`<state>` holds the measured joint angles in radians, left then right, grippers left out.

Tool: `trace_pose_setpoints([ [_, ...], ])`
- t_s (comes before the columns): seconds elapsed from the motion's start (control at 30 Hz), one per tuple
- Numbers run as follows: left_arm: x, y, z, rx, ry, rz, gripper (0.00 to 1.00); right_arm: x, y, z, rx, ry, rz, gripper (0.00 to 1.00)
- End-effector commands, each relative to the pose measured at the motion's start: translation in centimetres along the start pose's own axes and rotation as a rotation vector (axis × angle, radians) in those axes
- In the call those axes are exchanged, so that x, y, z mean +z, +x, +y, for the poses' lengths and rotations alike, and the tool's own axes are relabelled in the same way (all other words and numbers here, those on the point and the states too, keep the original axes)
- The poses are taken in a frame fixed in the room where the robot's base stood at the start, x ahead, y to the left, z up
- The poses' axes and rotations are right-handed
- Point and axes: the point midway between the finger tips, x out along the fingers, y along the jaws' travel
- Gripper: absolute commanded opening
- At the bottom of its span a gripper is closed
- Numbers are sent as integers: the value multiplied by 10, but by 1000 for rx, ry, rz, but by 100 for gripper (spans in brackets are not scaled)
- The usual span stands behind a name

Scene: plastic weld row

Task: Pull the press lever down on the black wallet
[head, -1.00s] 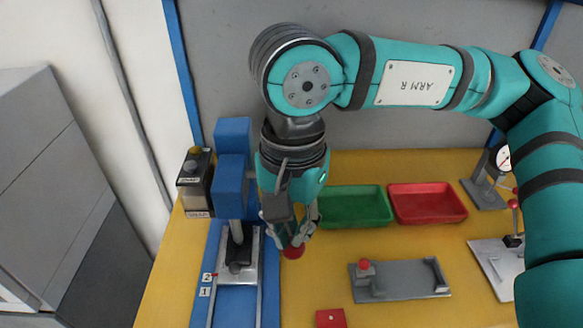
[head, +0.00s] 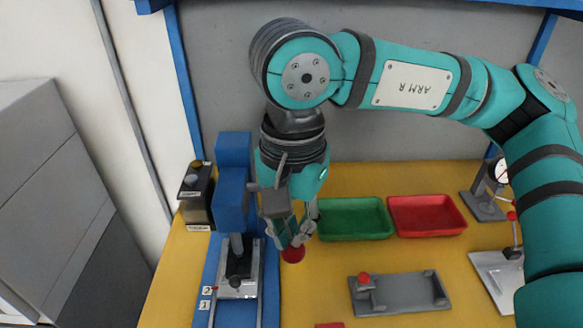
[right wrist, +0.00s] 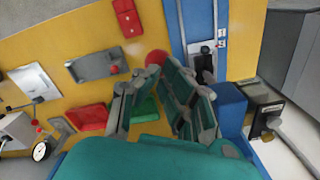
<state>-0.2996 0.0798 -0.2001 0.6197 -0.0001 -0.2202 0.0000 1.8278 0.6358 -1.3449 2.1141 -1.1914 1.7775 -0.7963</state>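The blue press (head: 233,185) stands at the left of the yellow table. Its ram ends in a dark foot (head: 238,268) over a light metal plate (head: 246,291) on a blue base. I cannot tell a black wallet apart from the dark foot. The lever's red ball knob (head: 292,255) sits at the fingertips of my right gripper (head: 291,243), which close in on both sides of it. The knob also shows between the fingertips in the right wrist view (right wrist: 156,58). The gripper hides the lever's rod. My left gripper is not in view.
A green tray (head: 354,234) and a red tray (head: 463,232) lie right of the gripper. A grey fixture (head: 400,292) with a red knob lies nearer. A dark box (head: 197,195) stands left of the press. A dial gauge (head: 484,205) stands far right.

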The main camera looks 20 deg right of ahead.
Motion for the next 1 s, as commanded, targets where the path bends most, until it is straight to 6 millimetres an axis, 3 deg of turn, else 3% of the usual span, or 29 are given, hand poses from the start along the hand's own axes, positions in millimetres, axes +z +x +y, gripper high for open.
trace_pose_setpoints([
  [1.0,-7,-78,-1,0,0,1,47,-34,-119,-19,1,1,-1,0],
])
